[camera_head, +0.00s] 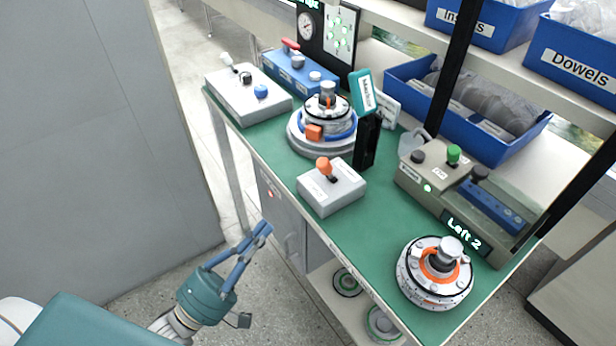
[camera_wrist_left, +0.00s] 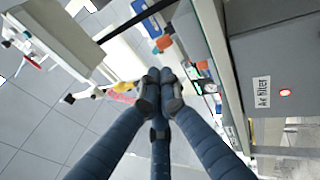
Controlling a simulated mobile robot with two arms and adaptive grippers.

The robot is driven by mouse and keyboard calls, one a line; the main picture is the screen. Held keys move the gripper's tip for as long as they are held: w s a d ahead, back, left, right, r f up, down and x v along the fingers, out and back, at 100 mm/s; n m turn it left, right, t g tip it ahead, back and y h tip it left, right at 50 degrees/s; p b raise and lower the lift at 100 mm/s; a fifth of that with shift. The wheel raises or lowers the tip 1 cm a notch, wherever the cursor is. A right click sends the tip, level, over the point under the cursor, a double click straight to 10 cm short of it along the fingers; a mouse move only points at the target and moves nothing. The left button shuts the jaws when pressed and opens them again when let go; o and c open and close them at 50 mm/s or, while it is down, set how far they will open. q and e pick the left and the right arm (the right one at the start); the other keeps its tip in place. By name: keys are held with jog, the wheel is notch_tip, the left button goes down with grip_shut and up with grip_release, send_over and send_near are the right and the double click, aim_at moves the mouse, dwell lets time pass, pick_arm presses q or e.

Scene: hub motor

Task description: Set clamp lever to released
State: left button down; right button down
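A light grey box (camera_head: 333,196) with an orange-knobbed lever (camera_head: 325,168) stands at the table's front edge; the lever leans slightly left. A blue unit (camera_head: 297,75) at the back left bears a red handle (camera_head: 290,45). I cannot tell for sure which of these is the clamp lever. My left gripper (camera_head: 264,230) hangs off the front of the table, left of and below the grey box, touching nothing. Its fingertips are together and empty; they also meet in the left wrist view (camera_wrist_left: 160,88). My right gripper is not in view.
A hub motor (camera_head: 326,118) stands behind the grey box, beside a dark post. Another round motor (camera_head: 436,278) sits at the right front. A tan station (camera_head: 415,179) and blue bins (camera_head: 400,88) line the back. The green tabletop (camera_head: 376,232) is clear between them.

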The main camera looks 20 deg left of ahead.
aim_at(328, 170)
pick_arm(q)
jog(key=x, duration=1.4)
jog(key=shift+p, duration=0.35)
